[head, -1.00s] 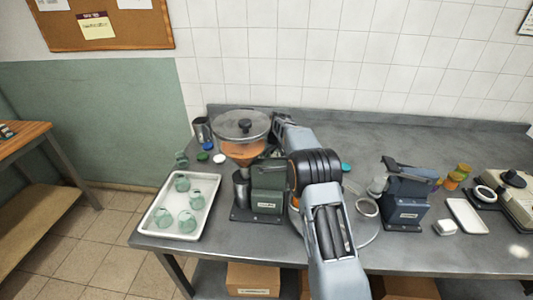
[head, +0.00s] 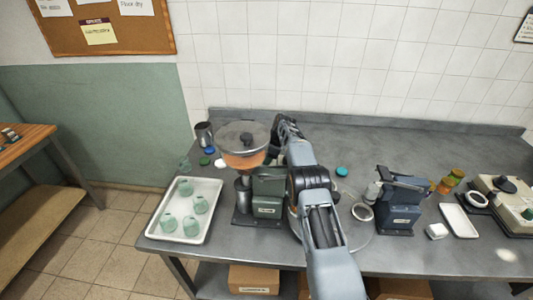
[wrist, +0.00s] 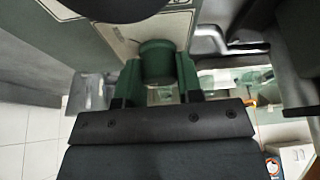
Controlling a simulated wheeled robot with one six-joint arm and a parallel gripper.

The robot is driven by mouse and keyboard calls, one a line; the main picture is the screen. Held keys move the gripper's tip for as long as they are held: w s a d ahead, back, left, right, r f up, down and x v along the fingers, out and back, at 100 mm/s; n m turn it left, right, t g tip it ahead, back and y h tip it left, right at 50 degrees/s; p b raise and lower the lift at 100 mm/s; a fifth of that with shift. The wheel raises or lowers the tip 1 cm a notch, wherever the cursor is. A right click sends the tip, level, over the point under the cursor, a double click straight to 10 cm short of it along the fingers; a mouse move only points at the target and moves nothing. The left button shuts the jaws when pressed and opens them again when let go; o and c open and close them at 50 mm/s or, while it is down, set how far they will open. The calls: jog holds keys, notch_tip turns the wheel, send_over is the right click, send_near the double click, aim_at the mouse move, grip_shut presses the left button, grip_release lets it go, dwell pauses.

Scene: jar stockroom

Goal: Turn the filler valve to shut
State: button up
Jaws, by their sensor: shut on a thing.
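The filler is a green machine (head: 268,188) on the bench, left of my arm, with a lidded hopper (head: 243,143) of orange contents. A metal cylinder (head: 242,188) stands under its hopper. In the wrist view, a green round knob (wrist: 156,60), apparently the filler valve, sticks out of a pale labelled panel. My gripper (wrist: 158,77) is shut on this knob, one green finger on each side. Whether the valve stands open or shut cannot be told. In the head view my arm hides the gripper and the knob.
A white tray (head: 206,229) with several green glass jars stands at the bench's left end. Small lids and a metal jug (head: 204,134) are near the hopper. A blue machine (head: 399,207) stands right of my arm. The back of the bench (head: 400,148) is mostly clear.

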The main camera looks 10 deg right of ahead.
jog(key=shift+n+p, duration=0.5)
jog(key=shift+p, duration=0.15)
jog(key=o, duration=0.9)
jog(key=shift+r, duration=0.15)
jog(key=shift+d+r, duration=0.3)
jog(key=shift+r, duration=0.25)
jog(key=p+v, duration=0.4)
jog(key=v, duration=0.2)
jog(key=shift+r, duration=0.1)
